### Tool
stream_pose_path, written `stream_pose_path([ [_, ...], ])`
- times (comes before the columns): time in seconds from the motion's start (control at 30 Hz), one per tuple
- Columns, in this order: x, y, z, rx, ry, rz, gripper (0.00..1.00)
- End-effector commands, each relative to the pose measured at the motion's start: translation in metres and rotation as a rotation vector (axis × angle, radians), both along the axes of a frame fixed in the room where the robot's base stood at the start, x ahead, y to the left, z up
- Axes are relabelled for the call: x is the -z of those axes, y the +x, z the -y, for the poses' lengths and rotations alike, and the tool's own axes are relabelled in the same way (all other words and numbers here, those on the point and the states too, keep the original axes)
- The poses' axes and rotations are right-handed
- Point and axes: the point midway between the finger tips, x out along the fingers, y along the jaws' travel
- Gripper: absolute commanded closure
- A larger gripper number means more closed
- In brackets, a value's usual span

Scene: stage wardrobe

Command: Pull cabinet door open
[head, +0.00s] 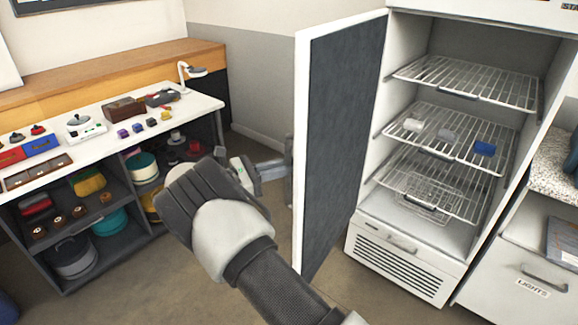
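The cabinet (405,180) is a tall white unit with wire shelves, on the right in the head view. Its door (345,140) stands wide open toward the left, with a white edge and a dark grey inner panel facing the cabinet. My gripper (278,170) is on the outer side of the door, close to its free edge. A grey upright piece (289,172), perhaps the door handle, shows at the fingertips. I cannot tell whether the fingers are closed around it or only beside it.
A white-topped workbench (100,135) with several small objects and a lamp (190,72) stands at the left. A drawer unit (525,265) stands right of the cabinet. Some floor (150,285) is clear in front.

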Motion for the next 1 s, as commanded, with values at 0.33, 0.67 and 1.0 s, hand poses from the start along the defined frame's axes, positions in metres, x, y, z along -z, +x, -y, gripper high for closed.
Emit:
stream_pose_path([
  [0.33,-0.0006,0.0007,-0.0011,-0.007,-0.001,0.001,1.0],
  [0.67,-0.0006,0.0007,-0.0012,-0.007,0.0,0.001,1.0],
  [1.0,-0.0001,0.0002,-0.0017,-0.007,0.0,0.0,0.78],
])
